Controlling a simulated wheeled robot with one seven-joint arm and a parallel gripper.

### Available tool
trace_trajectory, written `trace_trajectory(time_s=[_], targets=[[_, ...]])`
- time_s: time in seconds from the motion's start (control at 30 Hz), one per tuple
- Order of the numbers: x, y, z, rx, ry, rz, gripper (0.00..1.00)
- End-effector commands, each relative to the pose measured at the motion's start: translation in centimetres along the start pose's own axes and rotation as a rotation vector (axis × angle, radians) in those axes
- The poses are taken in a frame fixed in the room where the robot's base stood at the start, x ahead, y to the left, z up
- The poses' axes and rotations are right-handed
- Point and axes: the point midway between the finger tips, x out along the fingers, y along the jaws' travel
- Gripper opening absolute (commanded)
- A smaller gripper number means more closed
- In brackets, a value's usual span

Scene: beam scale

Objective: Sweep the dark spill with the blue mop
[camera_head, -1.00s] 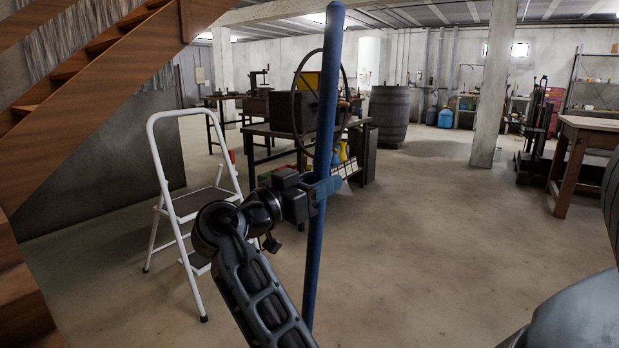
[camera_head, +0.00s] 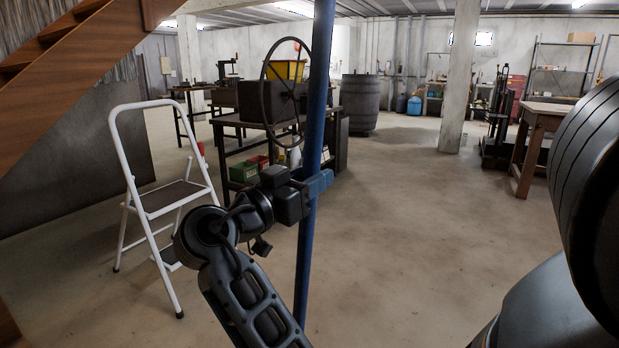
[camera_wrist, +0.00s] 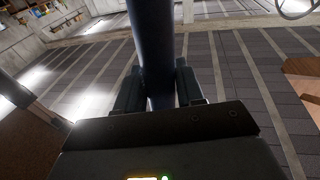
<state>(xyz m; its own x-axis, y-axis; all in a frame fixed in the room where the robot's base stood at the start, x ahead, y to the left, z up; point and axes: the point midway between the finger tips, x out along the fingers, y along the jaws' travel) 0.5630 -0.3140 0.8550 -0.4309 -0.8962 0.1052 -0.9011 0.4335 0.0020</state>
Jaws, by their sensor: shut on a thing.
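My gripper (camera_head: 318,184) is shut on the blue mop's handle (camera_head: 319,80), which stands nearly upright in the head view and runs out of the picture at the top and bottom. In the wrist view the handle (camera_wrist: 154,50) appears as a dark pole between the two fingers of my gripper (camera_wrist: 160,88). The mop's head is out of view. I see no clear dark spill on the floor; only faint stains show on the concrete.
A white step ladder (camera_head: 148,185) stands at left by the wooden stairs (camera_head: 75,85). A dark workbench (camera_head: 238,128) with a large wheel is behind the handle. A barrel (camera_head: 359,103), a pillar (camera_head: 459,85) and a wooden table (camera_head: 529,150) stand farther back. The floor (camera_head: 430,220) at centre right is clear.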

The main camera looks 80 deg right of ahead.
Motion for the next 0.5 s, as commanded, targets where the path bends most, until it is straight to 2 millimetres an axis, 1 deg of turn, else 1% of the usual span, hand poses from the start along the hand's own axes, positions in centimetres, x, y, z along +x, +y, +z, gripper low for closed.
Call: trace_trajectory(time_s=[0.5], targets=[[0.3,0.0,-3.4,0.004,0.002,0.000,0.00]])
